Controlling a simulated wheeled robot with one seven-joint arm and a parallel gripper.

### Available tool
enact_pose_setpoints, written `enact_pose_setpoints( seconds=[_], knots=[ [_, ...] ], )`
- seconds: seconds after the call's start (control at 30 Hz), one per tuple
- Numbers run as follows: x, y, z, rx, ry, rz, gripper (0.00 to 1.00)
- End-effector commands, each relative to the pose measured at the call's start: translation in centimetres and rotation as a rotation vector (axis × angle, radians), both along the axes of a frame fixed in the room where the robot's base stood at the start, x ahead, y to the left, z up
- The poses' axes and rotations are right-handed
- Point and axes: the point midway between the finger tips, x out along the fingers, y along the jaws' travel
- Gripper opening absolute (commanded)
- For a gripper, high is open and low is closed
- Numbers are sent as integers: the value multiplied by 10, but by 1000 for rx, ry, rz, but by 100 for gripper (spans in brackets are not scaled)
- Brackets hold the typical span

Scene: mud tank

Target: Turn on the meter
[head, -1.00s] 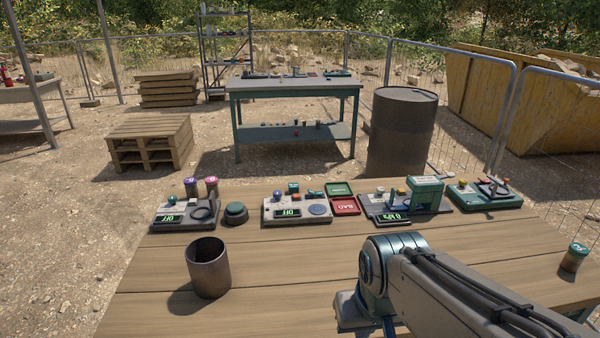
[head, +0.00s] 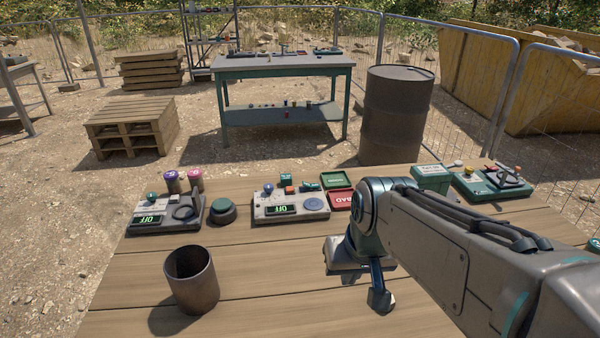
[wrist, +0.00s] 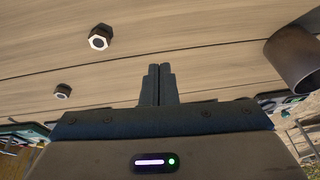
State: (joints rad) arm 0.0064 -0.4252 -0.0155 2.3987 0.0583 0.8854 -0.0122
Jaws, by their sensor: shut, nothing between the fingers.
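Two instruments with lit displays reading OFF stand along the far side of the wooden table; I cannot tell which is the meter. The left instrument (head: 168,214) has a teal knob and a dark ring-shaped part. The middle instrument (head: 291,205) has a blue knob, an orange button and a round blue-grey pad. My gripper (wrist: 158,72) is shut and empty, with its two dark fingers together over bare planks in the wrist view. It is apart from both instruments. In the head view my arm hides part of the table's right side.
A rusty cup (head: 191,281) stands front left. A round teal-topped button (head: 222,211) sits between the instruments. Green (head: 336,180) and red (head: 339,199) trays lie right of the middle one. Another device (head: 492,183) is far right. Hex nuts (wrist: 99,37) lie on the planks.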

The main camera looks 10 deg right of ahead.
Motion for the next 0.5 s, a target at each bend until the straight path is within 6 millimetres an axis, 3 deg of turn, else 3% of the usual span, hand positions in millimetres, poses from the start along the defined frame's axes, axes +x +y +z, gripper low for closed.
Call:
enact_pose_setpoints(
  seconds=[0.03,0.23,0.5],
  knots=[
    [22,0,-7,27,-17,-13,0],
    [134,-3,1,161,-133,-56,0],
    [280,-30,2,304,-327,-95,0]
  ],
)
